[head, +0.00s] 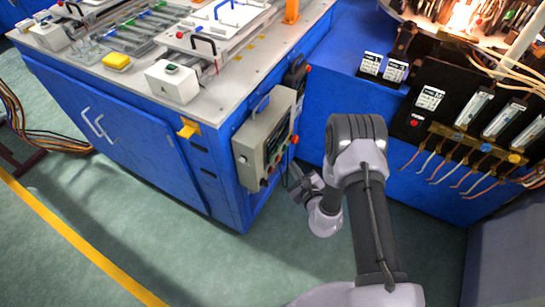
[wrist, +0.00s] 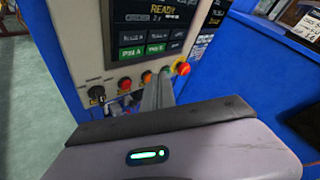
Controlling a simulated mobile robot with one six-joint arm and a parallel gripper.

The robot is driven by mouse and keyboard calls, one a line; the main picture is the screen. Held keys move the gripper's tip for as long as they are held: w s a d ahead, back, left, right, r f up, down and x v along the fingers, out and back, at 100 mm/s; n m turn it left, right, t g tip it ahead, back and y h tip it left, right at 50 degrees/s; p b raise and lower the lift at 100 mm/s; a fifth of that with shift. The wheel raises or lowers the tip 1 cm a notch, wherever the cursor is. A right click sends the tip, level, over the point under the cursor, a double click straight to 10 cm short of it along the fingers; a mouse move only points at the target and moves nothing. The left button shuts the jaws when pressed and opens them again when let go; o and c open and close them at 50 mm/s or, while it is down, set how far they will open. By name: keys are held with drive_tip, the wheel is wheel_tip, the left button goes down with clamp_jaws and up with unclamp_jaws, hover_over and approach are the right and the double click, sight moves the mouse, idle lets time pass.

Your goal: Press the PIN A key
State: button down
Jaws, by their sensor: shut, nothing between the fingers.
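The control panel (head: 264,140) is a grey box on the near right corner of the blue machine. In the wrist view its dark screen (wrist: 155,22) reads READY, with a row of keys along the bottom. The left key (wrist: 131,52) is green and its small label seems to end in A. A second green key (wrist: 155,48) is beside it, and a darker key is to its right. My gripper (wrist: 158,78) is shut and empty, pointing at the panel just below the screen. Its tips overlap the button row, and contact cannot be told. It also shows in the head view (head: 293,172).
Below the screen are a black rotary knob (wrist: 96,92), an orange button (wrist: 147,76) and a red button (wrist: 183,68). The machine's worktop (head: 225,85) carries fixtures and a white box (head: 172,82). Wires hang from a black terminal panel at right.

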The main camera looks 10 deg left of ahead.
drive_tip(key=shift+w+a+b, duration=0.1)
drive_tip(key=shift+w+a, duration=0.15)
drive_tip(key=shift+a, duration=0.5)
drive_tip(key=shift+w+a+b, duration=0.1)
drive_tip(key=shift+w+a, duration=0.2)
drive_tip(key=shift+a, duration=0.4)
drive_tip(key=shift+w+a+b, duration=0.1)
drive_tip(key=shift+w+a, duration=0.15)
drive_tip(key=shift+a, duration=0.5)
drive_tip(key=shift+a, duration=0.1)
drive_tip(key=shift+w+a, duration=0.15)
drive_tip(key=shift+a, duration=0.1)
drive_tip(key=shift+w+a, duration=0.1)
drive_tip(key=shift+a, duration=0.25)
idle(0.7)
drive_tip(key=shift+d, duration=0.15)
drive_tip(key=shift+s+d, duration=0.25)
drive_tip(key=shift+d, duration=0.3)
drive_tip(key=d, duration=0.1)
drive_tip(key=s+d, duration=0.1)
drive_tip(key=d, duration=0.2)
drive_tip(key=shift+s+d, duration=0.35)
drive_tip(key=shift+d, duration=0.05)
